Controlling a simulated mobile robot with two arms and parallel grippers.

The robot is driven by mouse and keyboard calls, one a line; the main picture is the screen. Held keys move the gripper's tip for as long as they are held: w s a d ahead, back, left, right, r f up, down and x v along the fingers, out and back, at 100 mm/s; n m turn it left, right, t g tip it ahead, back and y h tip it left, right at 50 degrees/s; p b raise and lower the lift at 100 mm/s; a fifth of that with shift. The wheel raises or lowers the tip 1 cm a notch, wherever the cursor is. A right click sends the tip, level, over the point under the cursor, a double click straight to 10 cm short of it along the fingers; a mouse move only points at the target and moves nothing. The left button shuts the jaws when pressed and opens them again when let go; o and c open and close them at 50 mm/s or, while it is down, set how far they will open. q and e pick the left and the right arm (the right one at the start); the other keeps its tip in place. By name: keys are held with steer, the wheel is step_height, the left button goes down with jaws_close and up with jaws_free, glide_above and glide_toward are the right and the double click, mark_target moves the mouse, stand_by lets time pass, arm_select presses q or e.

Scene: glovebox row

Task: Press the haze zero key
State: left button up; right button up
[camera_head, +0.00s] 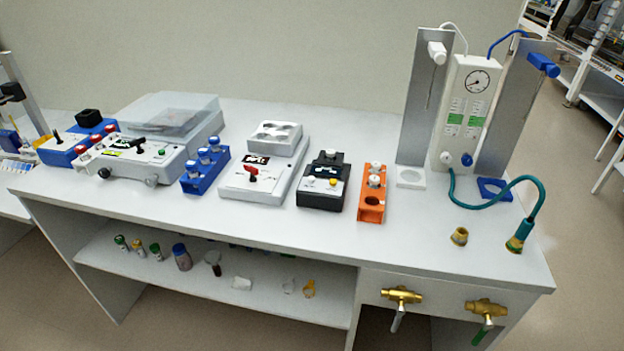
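No part labelled as the haze zero key can be read at this size. Several instruments with keys stand on the white bench. A larger white instrument (138,155) with a clear cover has a small green display and a green button (161,152). Neither of my grippers is in view.
An orange rack (372,205) and a blue rack (204,172) hold capped vials. A gauge panel (468,110) with a teal hose (490,198) stands at the right. Brass valves (401,295) stick out from the front. The bench's front strip is mostly clear.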

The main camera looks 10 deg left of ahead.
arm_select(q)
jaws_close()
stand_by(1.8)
